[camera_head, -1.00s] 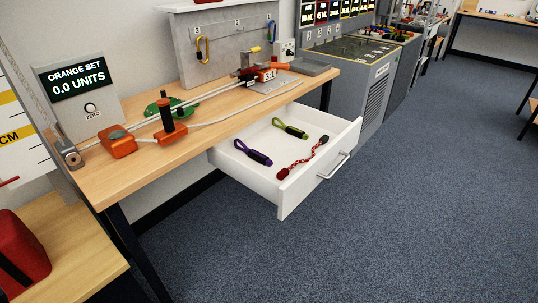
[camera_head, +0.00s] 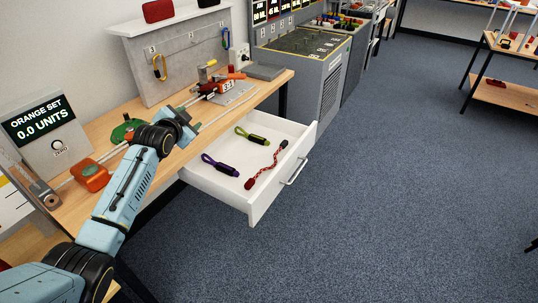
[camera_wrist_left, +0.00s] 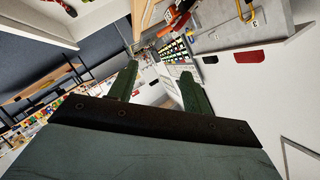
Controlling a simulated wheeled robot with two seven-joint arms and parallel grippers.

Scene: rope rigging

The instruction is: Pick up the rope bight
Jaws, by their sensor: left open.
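A pale rope (camera_head: 215,115) runs along the wooden bench from the pulley bracket at the left to the clamp hardware (camera_head: 210,88) at the back. Its middle is partly hidden by my arm, and I cannot make out a clear bight. My left gripper (camera_head: 184,124) is over the bench, above or beside the rope. In the left wrist view its two dark fingers (camera_wrist_left: 159,72) stand apart with nothing between them. My right gripper is not in view.
An orange block (camera_head: 91,175) and a green piece (camera_head: 125,130) are on the bench. An open white drawer (camera_head: 303,150) below holds a purple loop (camera_head: 220,166), a green loop (camera_head: 250,136) and a red cord (camera_head: 265,166). A grey display reads 0.0 UNITS (camera_head: 42,127).

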